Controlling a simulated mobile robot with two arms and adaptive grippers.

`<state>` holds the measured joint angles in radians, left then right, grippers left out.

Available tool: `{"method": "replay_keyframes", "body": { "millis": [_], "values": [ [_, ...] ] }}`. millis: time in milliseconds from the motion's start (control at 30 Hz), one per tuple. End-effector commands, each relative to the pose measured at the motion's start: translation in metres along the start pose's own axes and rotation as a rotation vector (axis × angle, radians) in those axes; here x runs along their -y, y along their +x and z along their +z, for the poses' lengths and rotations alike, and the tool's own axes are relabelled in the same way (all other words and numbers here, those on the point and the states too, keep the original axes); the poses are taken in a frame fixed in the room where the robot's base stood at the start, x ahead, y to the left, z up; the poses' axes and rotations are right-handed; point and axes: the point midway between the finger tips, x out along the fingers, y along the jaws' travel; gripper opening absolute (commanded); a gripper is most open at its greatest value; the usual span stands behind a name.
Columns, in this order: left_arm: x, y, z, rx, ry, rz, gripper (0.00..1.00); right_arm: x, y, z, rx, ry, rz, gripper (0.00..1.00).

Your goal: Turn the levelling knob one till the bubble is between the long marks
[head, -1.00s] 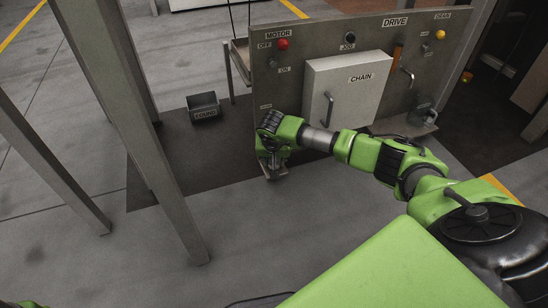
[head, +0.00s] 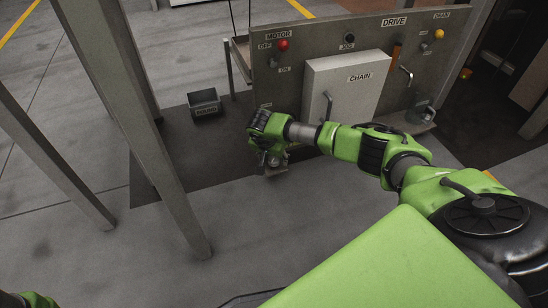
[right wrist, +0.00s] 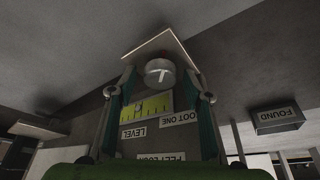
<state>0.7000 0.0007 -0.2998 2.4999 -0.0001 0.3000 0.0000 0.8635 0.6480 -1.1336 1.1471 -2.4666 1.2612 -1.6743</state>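The levelling knob (right wrist: 160,72) is a grey round knob with a white mark on its face, at upper middle in the right wrist view. Below it is a yellow-green level (right wrist: 148,105) with dark marks; a pale patch toward its left may be the bubble, but its place between the marks is too small to tell. Labels reading LEVEL (right wrist: 133,133) and FOOT ONE (right wrist: 181,118) sit beside it, upside down. My right gripper (right wrist: 160,77) is open, its fingers either side of the knob with gaps visible. In the head view my right gripper (head: 270,160) is at the panel's lower left corner.
The drive panel (head: 290,88) carries a white CHAIN box (head: 345,98), a red button (head: 283,44) and a yellow button (head: 439,34). A dark FOUND bin (head: 204,104) stands on the floor to the left. Grey posts (head: 150,130) stand further left.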

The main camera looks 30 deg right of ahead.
Motion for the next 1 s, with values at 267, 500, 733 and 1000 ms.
{"method": "replay_keyframes", "body": {
  "millis": [267, 500, 733, 1000],
  "values": [
    [0.001, 0.000, 0.001, 0.002, -0.001, -0.002, 0.00, 0.001, -0.013, -0.001, -0.001, 0.000, -0.003, 0.46],
    [0.000, 0.000, 0.000, 0.000, -0.001, -0.001, 0.00, 0.001, -0.059, -0.002, -0.003, -0.002, -0.004, 0.46],
    [0.000, 0.000, 0.000, 0.000, -0.001, -0.001, 0.00, 0.001, -0.102, -0.001, -0.002, -0.001, -0.003, 0.46],
    [0.000, 0.000, 0.000, 0.000, -0.001, 0.000, 0.00, 0.000, -0.120, 0.000, 0.000, 0.001, 0.001, 0.46]
  ]
}}
